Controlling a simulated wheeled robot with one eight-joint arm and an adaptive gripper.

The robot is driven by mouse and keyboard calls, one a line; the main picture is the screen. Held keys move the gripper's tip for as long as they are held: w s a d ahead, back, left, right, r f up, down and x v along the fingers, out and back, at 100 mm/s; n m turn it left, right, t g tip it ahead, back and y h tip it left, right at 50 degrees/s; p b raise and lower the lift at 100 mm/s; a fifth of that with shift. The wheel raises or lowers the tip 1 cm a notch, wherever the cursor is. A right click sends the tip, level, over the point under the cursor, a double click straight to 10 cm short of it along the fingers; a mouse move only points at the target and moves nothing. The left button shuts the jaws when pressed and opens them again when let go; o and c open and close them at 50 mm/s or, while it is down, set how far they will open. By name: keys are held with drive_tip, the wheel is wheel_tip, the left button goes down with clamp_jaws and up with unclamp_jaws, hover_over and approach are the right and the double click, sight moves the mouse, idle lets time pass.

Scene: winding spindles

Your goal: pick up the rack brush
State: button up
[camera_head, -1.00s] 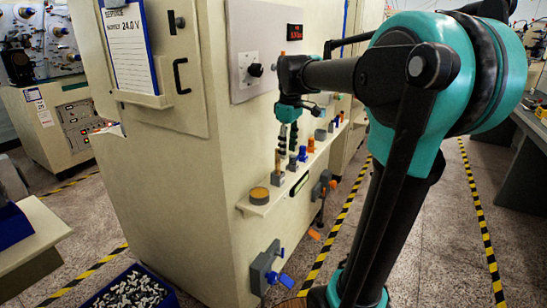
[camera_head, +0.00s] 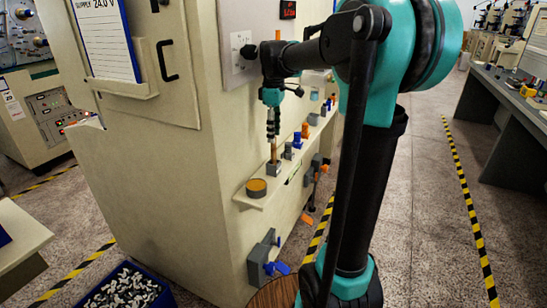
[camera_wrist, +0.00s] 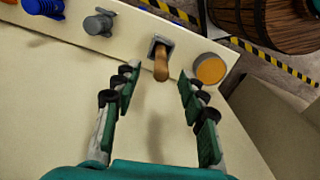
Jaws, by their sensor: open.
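The rack brush appears as a brown wooden handle (camera_head: 273,153) standing in a small grey holder on the machine's side shelf. It also shows in the wrist view (camera_wrist: 161,65), its rounded end facing the camera. My gripper (camera_head: 272,131) points down just above the handle in the head view. In the wrist view my gripper (camera_wrist: 159,80) is open, with one green and black finger on each side and the handle's end between and slightly beyond the tips. Nothing is held. The brush's lower part is hidden in the holder.
A round orange-topped tin (camera_wrist: 209,70) stands close to the holder's right in the wrist view. A grey knob-like part (camera_wrist: 99,23) and a blue one (camera_wrist: 45,7) stand to the left. The shelf (camera_head: 244,200) juts from the cream machine (camera_head: 205,225). A wooden barrel (camera_wrist: 283,22) stands below.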

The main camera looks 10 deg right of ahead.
sight(274, 150)
drive_tip(key=shift+f, duration=3.7)
clamp_jaws()
